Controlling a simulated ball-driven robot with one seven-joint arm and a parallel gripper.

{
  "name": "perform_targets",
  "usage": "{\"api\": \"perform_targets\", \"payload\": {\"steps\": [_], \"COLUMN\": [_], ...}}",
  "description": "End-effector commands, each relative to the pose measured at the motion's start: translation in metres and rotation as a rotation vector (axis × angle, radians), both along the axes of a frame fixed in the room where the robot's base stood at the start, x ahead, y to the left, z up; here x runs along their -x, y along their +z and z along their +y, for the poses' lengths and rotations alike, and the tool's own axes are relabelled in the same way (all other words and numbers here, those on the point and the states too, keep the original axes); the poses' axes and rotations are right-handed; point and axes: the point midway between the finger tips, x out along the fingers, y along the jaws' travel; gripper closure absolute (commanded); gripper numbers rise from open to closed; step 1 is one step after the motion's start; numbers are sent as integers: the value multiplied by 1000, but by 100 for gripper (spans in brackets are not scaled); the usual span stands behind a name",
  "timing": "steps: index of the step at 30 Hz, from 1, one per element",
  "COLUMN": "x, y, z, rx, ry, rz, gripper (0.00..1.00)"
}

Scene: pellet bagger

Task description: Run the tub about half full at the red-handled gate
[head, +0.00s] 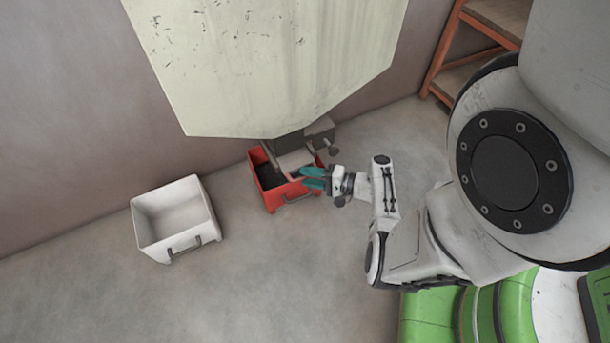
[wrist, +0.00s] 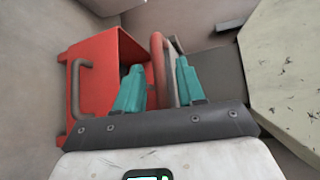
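The red tub (head: 291,191) stands on the floor below the pale hopper (head: 270,70), under a grey chute (head: 296,158). Its inside looks dark in the head view; I cannot tell pellets from shadow. The wrist view shows the tub (wrist: 112,62) at left with its grey handle. My gripper (head: 303,177) is at the chute, over the tub's right side. In the wrist view, the teal fingers of my gripper (wrist: 159,64) are apart, with a red bar (wrist: 159,72), apparently the gate handle, between them. I see no clear contact with it.
A white tub (head: 180,220) stands empty on the floor to the left. An orange-framed shelf (head: 447,48) is at the back right. A wall runs behind the tubs. The floor in front of the tubs is clear.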

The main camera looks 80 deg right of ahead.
Motion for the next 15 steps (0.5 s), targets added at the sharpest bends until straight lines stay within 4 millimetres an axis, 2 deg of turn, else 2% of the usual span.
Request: {"api": "perform_targets", "payload": {"steps": [9,15], "x": [60,84], "y": [10,13], "z": [4,5], "rx": [1,0], "ry": [-4,-2], "rz": [1,0], "gripper": [61,61]}}
